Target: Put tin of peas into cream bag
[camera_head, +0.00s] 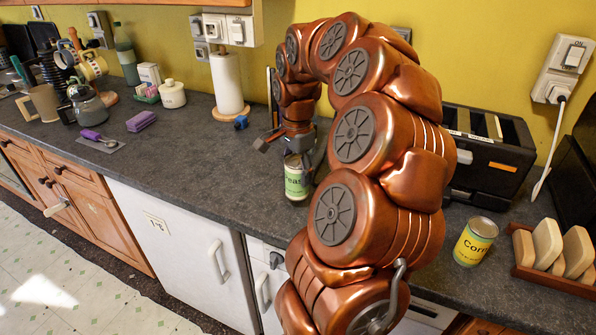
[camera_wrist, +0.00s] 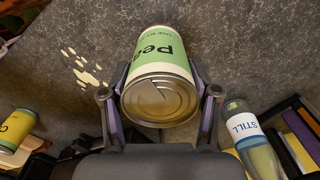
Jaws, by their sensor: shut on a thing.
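The tin of peas (camera_head: 297,182) is a metal can with a pale green and white label, upright over the counter in the head view. My gripper (camera_head: 294,155) is around its upper part from above. In the wrist view the tin (camera_wrist: 160,62) lies between the two fingers of my gripper (camera_wrist: 159,93), with a finger against each side. The gripper is shut on the tin. I cannot tell whether the tin's base touches the counter. I do not make out a cream bag in either view; my arm hides part of the counter.
A yellow corn tin (camera_head: 475,242) and a wooden rack (camera_head: 552,262) stand at the right, near a black toaster (camera_head: 488,155). A paper roll (camera_head: 228,85) stands behind. A bottle marked STILL (camera_wrist: 250,140) is near the gripper.

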